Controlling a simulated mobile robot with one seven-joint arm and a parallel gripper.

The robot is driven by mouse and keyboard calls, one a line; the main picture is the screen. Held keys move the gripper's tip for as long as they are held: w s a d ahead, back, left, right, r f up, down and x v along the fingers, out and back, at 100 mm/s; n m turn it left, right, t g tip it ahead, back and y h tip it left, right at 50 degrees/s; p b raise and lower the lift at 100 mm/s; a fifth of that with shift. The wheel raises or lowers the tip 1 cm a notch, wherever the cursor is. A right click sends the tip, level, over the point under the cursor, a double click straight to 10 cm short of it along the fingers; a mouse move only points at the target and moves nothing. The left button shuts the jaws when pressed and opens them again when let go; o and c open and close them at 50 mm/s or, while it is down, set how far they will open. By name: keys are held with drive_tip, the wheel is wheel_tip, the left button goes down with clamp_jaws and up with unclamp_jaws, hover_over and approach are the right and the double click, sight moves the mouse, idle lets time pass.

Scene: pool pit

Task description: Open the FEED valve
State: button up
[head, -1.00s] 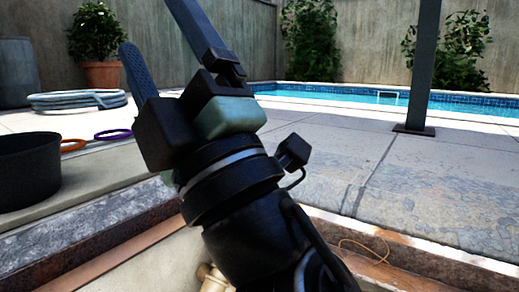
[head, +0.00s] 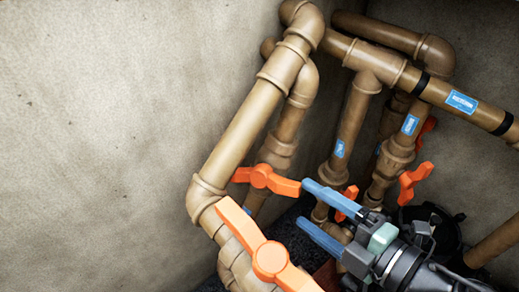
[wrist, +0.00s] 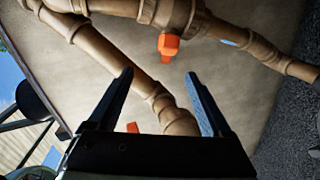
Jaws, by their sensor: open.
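Several orange valve handles sit on tan pipes in the head view: a large near handle (head: 238,225), one behind it (head: 285,186), a small one by my fingers (head: 346,202), and one at the right (head: 412,182). Blue labels mark some pipes, including one on the upper pipe (head: 461,102); their words are too small to read, so I cannot tell which valve is FEED. My gripper (head: 303,204) is open and empty, its fingers pointing left near the handles. In the wrist view an orange handle (wrist: 169,45) lies beyond the open fingertips of the gripper (wrist: 158,75).
Thick tan pipes (head: 255,115) run close around my gripper. A bare pit wall (head: 100,130) fills the left. Dark gravel (wrist: 286,120) shows at the right of the wrist view. A dark round object (head: 432,215) is behind my wrist.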

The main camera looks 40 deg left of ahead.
sight(264, 182)
drive_tip(key=b+x, duration=0.2)
drive_tip(key=x, duration=0.1)
drive_tip(key=f+b+x, duration=0.1)
drive_tip(key=b+x, duration=0.1)
drive_tip(key=x, duration=0.2)
drive_tip(key=f+b+x, duration=0.1)
drive_tip(key=b+x, duration=0.1)
drive_tip(key=x, duration=0.2)
drive_tip(key=shift+s+d, duration=0.15)
drive_tip(key=shift+d, duration=0.05)
drive_tip(key=shift+x, duration=0.8)
drive_tip(key=shift+r, duration=0.2)
clamp_jaws()
